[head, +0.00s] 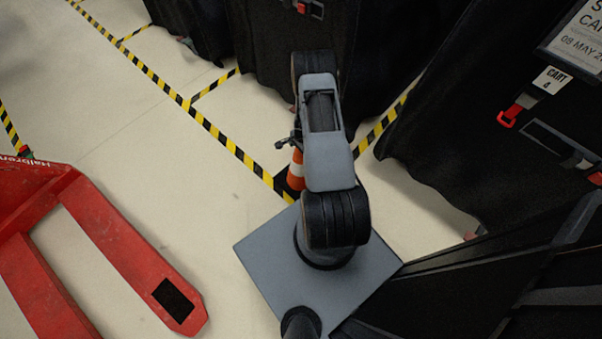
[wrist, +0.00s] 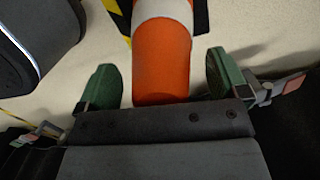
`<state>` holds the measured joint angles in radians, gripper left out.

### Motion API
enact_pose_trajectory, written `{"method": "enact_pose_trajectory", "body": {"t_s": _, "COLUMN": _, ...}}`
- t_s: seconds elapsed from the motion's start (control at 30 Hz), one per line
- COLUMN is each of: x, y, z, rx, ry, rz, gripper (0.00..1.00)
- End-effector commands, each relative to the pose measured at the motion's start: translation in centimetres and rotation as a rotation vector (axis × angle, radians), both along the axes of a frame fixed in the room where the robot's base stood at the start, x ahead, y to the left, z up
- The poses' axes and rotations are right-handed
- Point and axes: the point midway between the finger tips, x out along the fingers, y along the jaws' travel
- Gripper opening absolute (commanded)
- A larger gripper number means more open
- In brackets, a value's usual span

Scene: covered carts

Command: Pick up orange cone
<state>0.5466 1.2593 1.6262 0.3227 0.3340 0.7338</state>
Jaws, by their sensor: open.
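The orange cone (wrist: 161,62) has a white band and stands in the wrist view between the two green fingers of my gripper (wrist: 161,82). The fingers are open, with a gap on each side of the cone. Its black base shows at the top of that view, on the floor. In the head view the cone (head: 296,171) is mostly hidden behind my arm, with only an orange and white strip showing. My gripper is mostly hidden behind the arm there.
A red pallet jack (head: 115,245) lies on the left floor. Black covered carts (head: 285,60) stand behind, and Cart 4 (head: 480,120) stands at right. Yellow-black tape (head: 215,130) marks the floor. The pale floor at left centre is clear.

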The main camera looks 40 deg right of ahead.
Motion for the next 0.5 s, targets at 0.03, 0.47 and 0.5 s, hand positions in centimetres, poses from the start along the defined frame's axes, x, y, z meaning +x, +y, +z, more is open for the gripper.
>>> {"method": "enact_pose_trajectory", "body": {"t_s": 0.03, "x": 0.02, "y": 0.05, "z": -0.38, "rx": 0.0, "ry": 0.0, "rz": 0.0, "gripper": 0.93}}
{"method": "enact_pose_trajectory", "body": {"t_s": 0.47, "x": 0.04, "y": 0.04, "z": -0.29, "rx": 0.0, "ry": -0.001, "rz": 0.001, "gripper": 0.72}}
{"method": "enact_pose_trajectory", "body": {"t_s": 0.5, "x": 0.04, "y": 0.04, "z": -0.28, "rx": 0.0, "ry": -0.001, "rz": 0.001, "gripper": 0.68}}
